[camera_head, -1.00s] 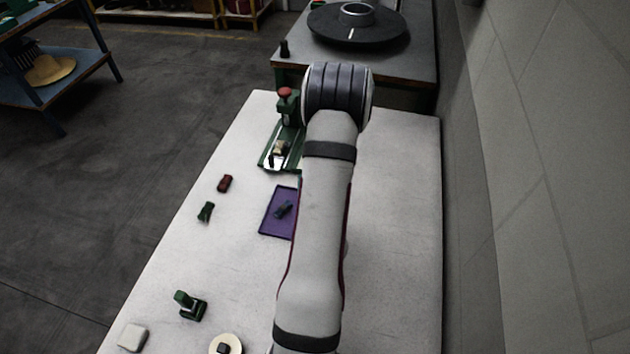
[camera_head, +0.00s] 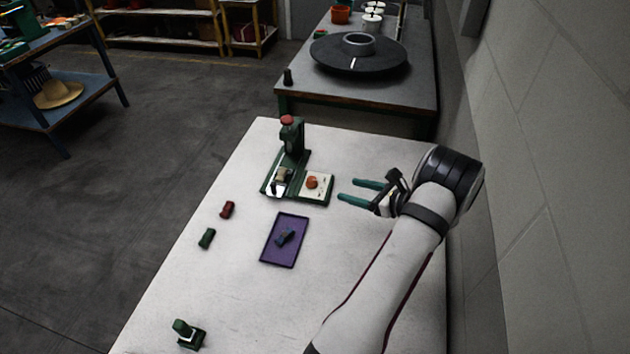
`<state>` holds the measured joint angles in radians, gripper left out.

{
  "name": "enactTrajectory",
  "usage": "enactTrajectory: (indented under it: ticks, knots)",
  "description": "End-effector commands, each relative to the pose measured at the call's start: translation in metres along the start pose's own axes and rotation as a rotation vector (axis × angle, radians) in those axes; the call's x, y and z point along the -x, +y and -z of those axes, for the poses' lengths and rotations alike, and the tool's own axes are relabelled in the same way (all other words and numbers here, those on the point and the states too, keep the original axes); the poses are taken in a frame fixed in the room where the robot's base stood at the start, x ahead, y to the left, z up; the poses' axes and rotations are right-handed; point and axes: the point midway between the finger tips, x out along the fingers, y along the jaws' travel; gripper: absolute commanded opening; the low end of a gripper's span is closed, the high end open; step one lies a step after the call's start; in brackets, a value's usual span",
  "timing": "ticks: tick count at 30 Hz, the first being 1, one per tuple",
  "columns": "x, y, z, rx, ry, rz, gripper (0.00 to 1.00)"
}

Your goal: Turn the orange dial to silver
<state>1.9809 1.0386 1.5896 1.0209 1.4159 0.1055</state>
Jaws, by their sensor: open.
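The orange dial (camera_head: 312,182) sits on a pale panel (camera_head: 318,193) at the right side of the green press (camera_head: 291,150). The markings on the panel are too small to read, so I cannot tell which setting the dial points to. My gripper (camera_head: 347,190) is to the right of the panel, with its teal fingers pointing left toward it. The fingers are spread apart and empty. They are apart from the dial.
A purple tray (camera_head: 267,258) holding a dark piece (camera_head: 285,237) lies in front of the press. A red block (camera_head: 228,210), a green block (camera_head: 207,238) and a green stamp-like object (camera_head: 188,335) stand on the left. The white table (camera_head: 240,300) is otherwise mostly clear.

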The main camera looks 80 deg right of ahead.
Motion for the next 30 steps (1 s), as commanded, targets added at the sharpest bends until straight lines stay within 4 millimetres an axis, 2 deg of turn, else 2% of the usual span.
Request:
enactTrajectory:
  ticks: [6,12,18,27,28,30]
  knots:
    - [-0.066,0.002,-0.001,0.002,-0.001,-0.005,0.64]
    - [-0.117,0.002,-0.001,0.002,-0.002,-0.003,0.64]
    - [-0.138,0.001,-0.002,0.001,-0.002,0.0,0.64]
    - [-0.141,0.001,-0.002,0.001,-0.003,0.0,0.64]
    - [-0.141,0.001,-0.002,0.001,-0.003,0.0,0.62]
    - [-0.141,0.001,-0.002,0.001,-0.003,0.0,0.49]
